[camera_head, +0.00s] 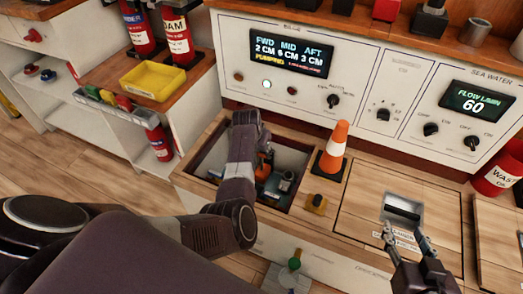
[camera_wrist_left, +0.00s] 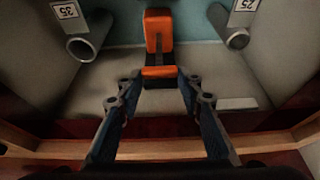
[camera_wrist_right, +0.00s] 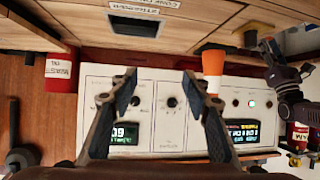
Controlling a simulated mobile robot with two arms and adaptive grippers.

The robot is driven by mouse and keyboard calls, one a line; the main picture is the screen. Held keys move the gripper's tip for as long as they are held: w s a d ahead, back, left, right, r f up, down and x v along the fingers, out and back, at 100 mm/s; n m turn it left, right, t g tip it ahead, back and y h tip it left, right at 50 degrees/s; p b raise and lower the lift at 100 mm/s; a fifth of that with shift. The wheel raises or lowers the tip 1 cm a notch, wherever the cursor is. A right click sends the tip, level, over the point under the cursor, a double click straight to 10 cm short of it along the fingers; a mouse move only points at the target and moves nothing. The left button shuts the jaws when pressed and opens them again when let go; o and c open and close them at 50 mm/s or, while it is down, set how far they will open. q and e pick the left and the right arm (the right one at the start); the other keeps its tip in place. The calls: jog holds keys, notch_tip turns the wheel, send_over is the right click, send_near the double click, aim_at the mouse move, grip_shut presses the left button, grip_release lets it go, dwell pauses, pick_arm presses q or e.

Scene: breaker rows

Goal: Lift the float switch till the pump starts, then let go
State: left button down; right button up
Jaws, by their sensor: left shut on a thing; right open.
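The orange float switch (camera_wrist_left: 158,45) shows between the fingers of my left gripper (camera_wrist_left: 160,82) in the left wrist view. The fingers are shut on its near end. In the head view my left arm reaches down into the open hatch (camera_head: 213,147), and orange (camera_head: 265,160) shows beside the gripper; the arm hides part of it. The bilge panel display (camera_head: 291,53) reads FWD 2 CM, MID 6 CM, AFT 3 CM, with a small yellow word under FWD that looks like PUMPING. A white lamp (camera_head: 267,84) is lit below it. My right gripper (camera_head: 407,238) is open and empty above the closed hatch.
An orange and white cone (camera_head: 333,150) stands right of the open hatch, beside a yellow-black knob (camera_head: 316,203). Pipe ends (camera_wrist_left: 82,48) flank the float switch inside the hatch. A yellow tray (camera_head: 153,80) and extinguishers (camera_head: 140,28) stand at left. The closed hatch lid (camera_head: 365,200) is clear.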

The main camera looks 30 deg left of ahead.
pick_arm(q)
jog(key=shift+w+r+p, duration=0.15)
jog(key=shift+r+p, duration=0.2)
pick_arm(e)
jog(key=s+f+g, duration=0.1)
jog(key=f, duration=0.1)
jog(key=s+d+f+g, duration=0.1)
jog(key=s, duration=0.1)
jog(key=shift+s+d+f+h, duration=0.2)
jog(key=shift+f+h, duration=0.1)
jog(key=shift+f, duration=0.1)
pick_arm(q)
jog(key=c, duration=1.3)
grip_release()
jog(key=shift+f, duration=0.1)
jog(key=v, duration=1.2)
